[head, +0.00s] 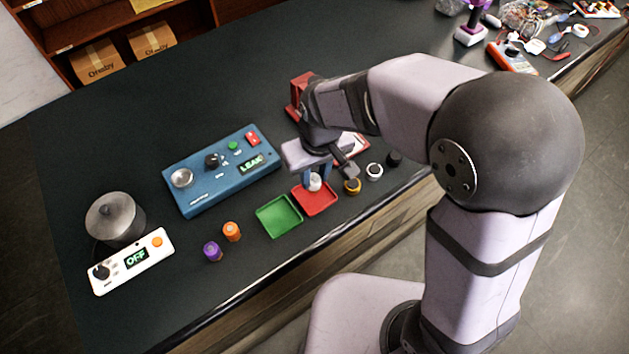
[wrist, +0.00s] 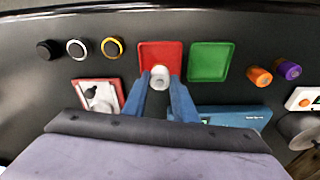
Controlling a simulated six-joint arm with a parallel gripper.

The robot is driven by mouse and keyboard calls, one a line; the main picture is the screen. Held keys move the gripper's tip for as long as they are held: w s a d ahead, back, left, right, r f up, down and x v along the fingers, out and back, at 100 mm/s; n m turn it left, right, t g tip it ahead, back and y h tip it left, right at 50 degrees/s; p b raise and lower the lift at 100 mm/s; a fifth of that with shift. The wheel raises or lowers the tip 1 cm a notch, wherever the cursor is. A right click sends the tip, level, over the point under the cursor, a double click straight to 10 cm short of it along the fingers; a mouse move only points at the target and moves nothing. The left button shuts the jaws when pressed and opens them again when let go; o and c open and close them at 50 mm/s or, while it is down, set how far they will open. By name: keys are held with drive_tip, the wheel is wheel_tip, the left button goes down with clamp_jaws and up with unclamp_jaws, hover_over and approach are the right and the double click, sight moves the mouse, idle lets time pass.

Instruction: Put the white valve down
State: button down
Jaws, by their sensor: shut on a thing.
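My gripper (head: 316,178) has blue fingers shut on the white valve (head: 315,183). In the head view the valve is at the red tray (head: 318,204), near its back edge; I cannot tell whether it touches the tray. In the wrist view the valve (wrist: 160,76) sits between the fingertips (wrist: 160,82), with the red tray (wrist: 158,50) behind it. The green tray (head: 279,219) lies beside the red one and is empty; it also shows in the wrist view (wrist: 211,60).
Yellow (head: 352,186), white-ringed (head: 374,171) and black (head: 394,158) round parts stand right of the red tray. Orange (head: 231,231) and purple (head: 212,251) parts stand left of the green tray. A blue tester (head: 221,170) reading LEAK is behind. A metal pot (head: 115,219) stands far left.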

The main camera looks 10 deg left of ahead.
sight(315, 181)
drive_tip(key=shift+f+p, duration=0.35)
drive_tip(key=shift+f, duration=1.45)
drive_tip(key=shift+f, duration=0.15)
drive_tip(key=c, duration=1.4)
unclamp_jaws()
drive_tip(key=shift+c, duration=0.2)
drive_tip(key=shift+r, duration=0.75)
wheel_tip(315, 181, up, 11)
drive_tip(key=s+b, duration=0.1)
drive_tip(key=shift+d+b, duration=0.4)
